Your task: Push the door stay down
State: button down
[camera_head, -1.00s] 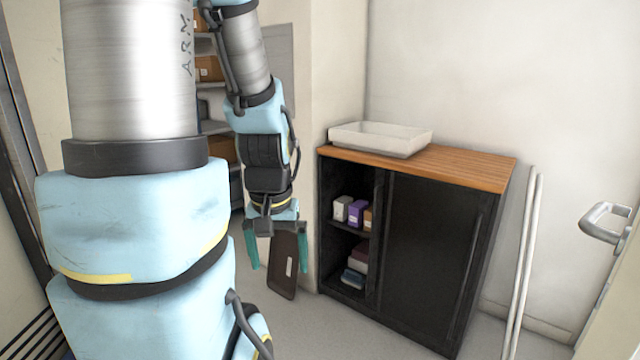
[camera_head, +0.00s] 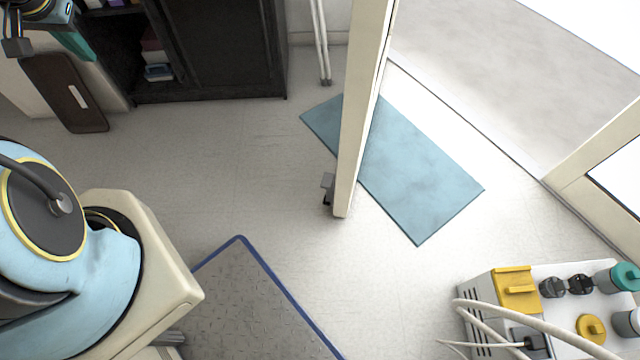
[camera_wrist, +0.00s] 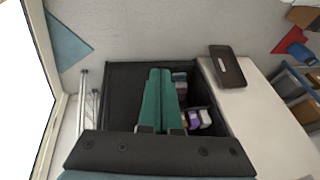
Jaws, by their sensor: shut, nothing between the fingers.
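The door stay (camera_head: 327,188) is a small grey bracket with a dark lower end. It sits on the left face of the open cream door (camera_head: 362,110), low down near its free edge. Whether its foot touches the floor I cannot tell. My gripper (camera_wrist: 160,72) shows two teal fingers lying together in the wrist view, shut and empty, with the cabinet behind them. In the head view, only part of my gripper (camera_head: 78,44) shows at the top left, far from the stay. The stay is not visible in the wrist view.
A blue mat (camera_head: 425,190) lies beneath and right of the door. A blue-edged metal plate (camera_head: 255,310) is at the bottom. A compressor unit (camera_head: 515,290) with hoses stands at lower right. The black cabinet (camera_head: 225,50) is at the back. Floor left of the door is clear.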

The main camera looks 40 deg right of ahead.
jog(key=s+d+f+m+g+h+b, duration=0.15)
jog(key=d+f+m+h+b, duration=0.55)
jog(key=d+f+b, duration=1.2)
jog(key=s+d+f+m+g+b, duration=0.4)
jog(key=s+f, duration=0.4)
jog(key=f, duration=0.4)
jog(key=s+d+f+m+g+y+b, duration=0.1)
jog(key=s+d+f+m+g+b, duration=0.4)
jog(key=s+f, duration=0.4)
notch_tip(320, 180, down, 4)
jog(key=shift+d+r+m+b, duration=0.25)
jog(key=shift+d+m+b, duration=0.6)
jog(key=shift+d, duration=0.25)
jog(key=shift+f, duration=0.1)
